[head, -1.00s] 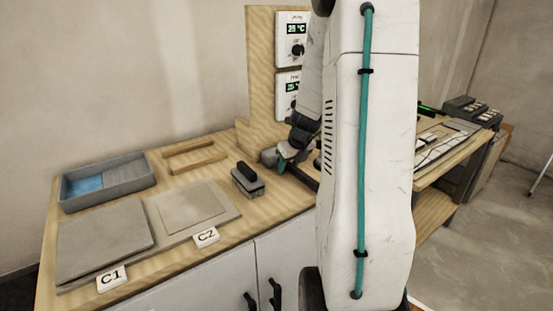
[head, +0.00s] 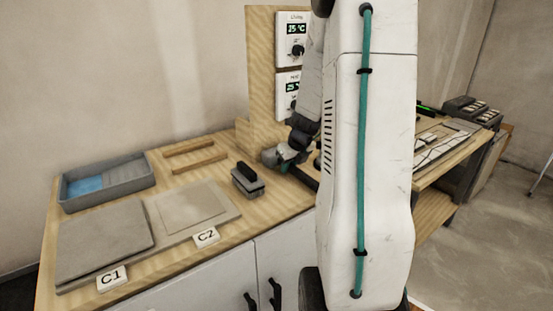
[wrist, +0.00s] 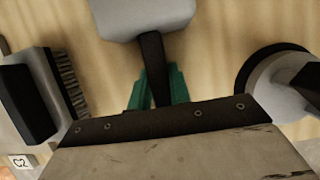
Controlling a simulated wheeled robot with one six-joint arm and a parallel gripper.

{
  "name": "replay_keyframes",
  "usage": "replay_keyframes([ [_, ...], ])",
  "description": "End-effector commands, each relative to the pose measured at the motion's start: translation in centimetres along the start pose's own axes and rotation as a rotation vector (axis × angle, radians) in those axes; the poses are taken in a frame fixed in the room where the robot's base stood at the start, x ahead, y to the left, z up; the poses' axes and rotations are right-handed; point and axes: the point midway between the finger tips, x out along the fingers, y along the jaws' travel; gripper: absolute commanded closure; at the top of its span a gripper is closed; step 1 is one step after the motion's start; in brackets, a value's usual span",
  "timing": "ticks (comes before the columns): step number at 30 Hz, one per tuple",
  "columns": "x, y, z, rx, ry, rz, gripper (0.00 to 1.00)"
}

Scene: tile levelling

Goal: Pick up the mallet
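The mallet has a pale grey head (wrist: 145,15) and a dark handle (wrist: 153,65) in the wrist view. In the head view its grey head (head: 269,157) shows at the right part of the wooden bench, partly covered by my gripper. My gripper (wrist: 158,88) has its teal fingers on both sides of the handle, close against it, just below the head. It looks shut on the handle. The lower handle is hidden by my gripper's body. I cannot tell whether the mallet touches the bench.
A black-handled brush (head: 248,180) stands left of the mallet. A round grey tool with a black ring (wrist: 285,80) lies to the right in the wrist view. Tiles C1 (head: 103,240) and C2 (head: 190,207), a grey tray (head: 107,182) and a control panel (head: 292,65) are nearby.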

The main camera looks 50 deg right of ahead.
Motion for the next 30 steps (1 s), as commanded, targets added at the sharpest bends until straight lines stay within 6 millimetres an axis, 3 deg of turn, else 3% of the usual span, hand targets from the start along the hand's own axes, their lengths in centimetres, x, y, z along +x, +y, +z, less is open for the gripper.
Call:
replay_keyframes([
  [14,-0.5,-0.1,0.2,0.000,-0.002,-0.002,1.00],
  [30,-5.8,-0.5,2.1,0.007,-0.004,-0.005,1.00],
])
